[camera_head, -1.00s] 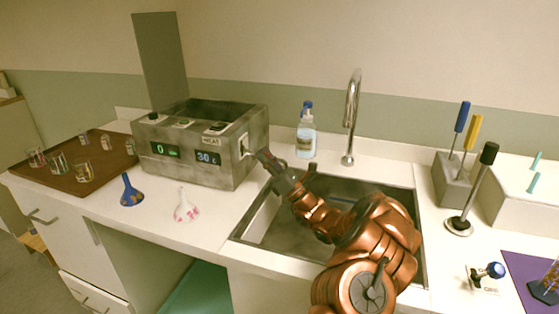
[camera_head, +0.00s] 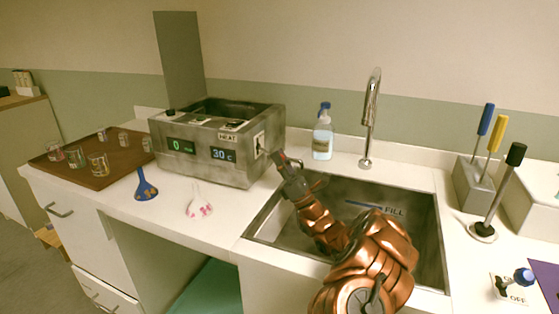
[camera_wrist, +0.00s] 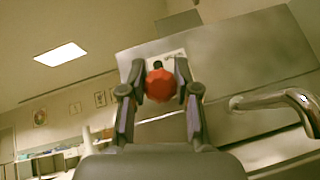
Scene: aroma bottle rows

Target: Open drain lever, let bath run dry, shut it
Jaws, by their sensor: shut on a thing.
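The bath is a grey metal box (camera_head: 196,160) on the counter left of the sink, with an open top. Its displays read 0 and 30 c, and a HEAT label sits by a front-edge switch. A pale plate (camera_head: 259,143) is on its right side. In the wrist view a red ball knob (camera_wrist: 161,85), likely the drain lever's, shows in front of that plate. My gripper (camera_head: 278,156) is at the bath's right side; in the wrist view its two fingers are shut around the knob. The lever's shaft is mostly hidden, and the bath's water level cannot be seen.
The sink (camera_head: 420,215) lies under my arm, with a FILL label inside. A tap (camera_head: 371,120) and a soap bottle (camera_head: 322,135) stand behind.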

